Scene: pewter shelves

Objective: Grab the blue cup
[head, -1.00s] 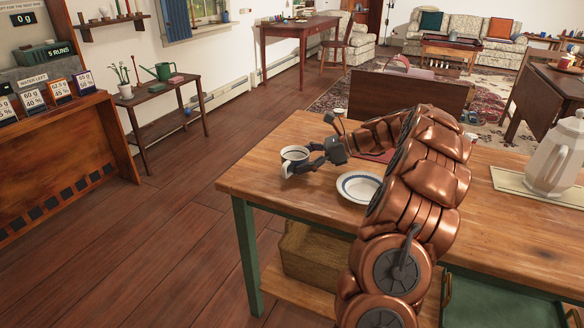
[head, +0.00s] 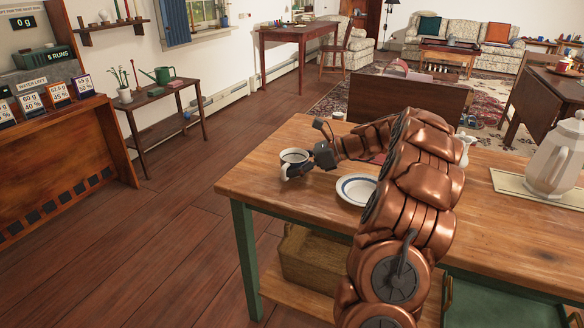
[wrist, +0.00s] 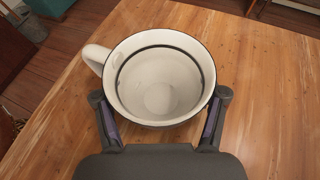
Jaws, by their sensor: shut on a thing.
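A white cup (head: 294,156) with a dark band and rim is near the left end of the wooden table; I see no plainly blue cup. In the wrist view the cup (wrist: 160,70) is upright, empty-looking, with its handle at the left. My gripper (head: 297,171) reaches it from the right in the head view. In the wrist view my gripper (wrist: 160,96) has one finger on each side of the cup and is shut on it. I cannot tell whether the cup's base touches the table; its underside is hidden.
A white saucer with a blue ring (head: 345,191) lies on the wooden table (head: 268,183), right of the cup. A pale pitcher (head: 555,160) stands on a mat at the right. A wicker basket (head: 308,262) sits on the lower shelf. The floor left of the table is clear.

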